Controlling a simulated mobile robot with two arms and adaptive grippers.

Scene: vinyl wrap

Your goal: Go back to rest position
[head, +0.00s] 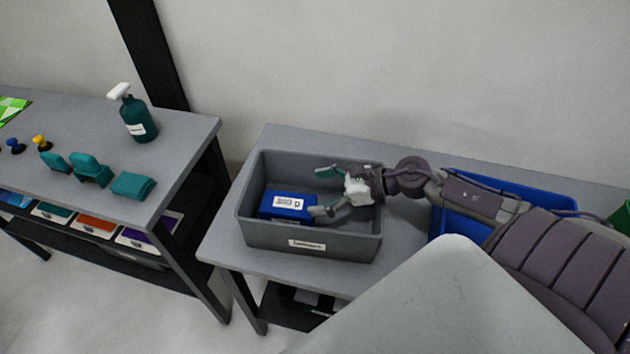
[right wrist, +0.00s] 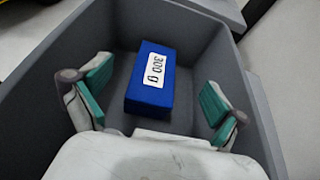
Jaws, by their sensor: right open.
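My right gripper (head: 322,191) is open over the right part of a grey bin (head: 262,232), its fingers reaching inside the bin's rim. A blue box with a white label reading "300 g" (head: 287,204) lies in the bin, left of the fingers. In the right wrist view the box (right wrist: 150,98) lies on the bin floor between and beyond the two spread fingertips (right wrist: 152,105), and neither finger touches it. My left gripper is not in view.
A blue bin (head: 520,190) stands right of the grey bin, partly hidden by my right arm. On the left table (head: 185,135) are a spray bottle (head: 137,120), teal items (head: 90,170) and small knobs (head: 41,142). A gap separates the two tables.

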